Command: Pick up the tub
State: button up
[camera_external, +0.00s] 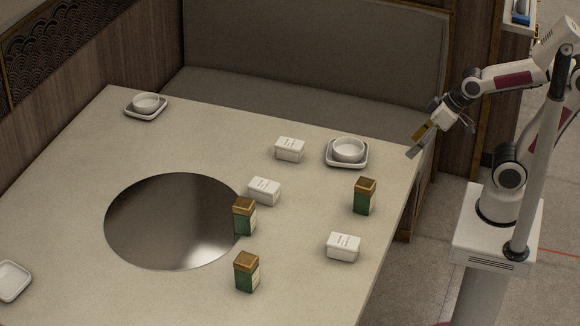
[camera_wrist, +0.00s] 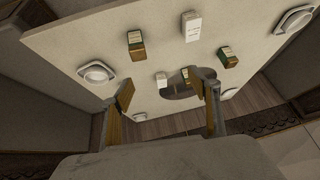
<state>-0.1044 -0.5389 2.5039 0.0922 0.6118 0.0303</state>
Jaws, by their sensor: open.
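Three white lidded tubs with small dark print stand on the table. In the external view one is at the back (camera_external: 290,149), one is by the round metal plate (camera_external: 264,190), and one is at the front right (camera_external: 343,246). In the wrist view one white tub shows large at the top (camera_wrist: 191,27) and a smaller one further down (camera_wrist: 161,79). I cannot tell which tub the task means. My gripper (camera_external: 416,143) is open and empty, above the table's right edge and apart from every tub. Its two fingers also show in the wrist view (camera_wrist: 164,88).
Green boxes with gold lids stand among the tubs, at the right (camera_external: 365,196), by the metal plate (camera_external: 244,217) and in front (camera_external: 246,272). Bowls on square dishes sit at back right (camera_external: 348,150) and back left (camera_external: 146,104).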

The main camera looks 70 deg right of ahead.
jog(key=w+a+f+y, duration=0.1)
jog(key=w+a+f, duration=0.3)
jog(key=w+a, duration=0.3)
jog(key=m+t+h, duration=0.2)
jog(key=t, duration=0.3)
send_over(345, 239)
notch_tip(345, 239, down, 19)
jog(key=shift+d+f, duration=0.1)
jog(key=shift+d, duration=0.05)
jog(key=shift+s+f+n+t, duration=0.2)
jog(key=shift+s+f+n, duration=0.05)
jog(key=shift+f, duration=0.4)
jog(key=shift+s+f+n+t, duration=0.2)
jog(key=shift+s+f+n, duration=0.05)
jog(key=shift+f, duration=0.35)
jog(key=shift+s+f+n+t, duration=0.6)
jog(key=shift+s+f, duration=0.15)
jog(key=shift+f, duration=0.05)
jog(key=shift+x, duration=1.25)
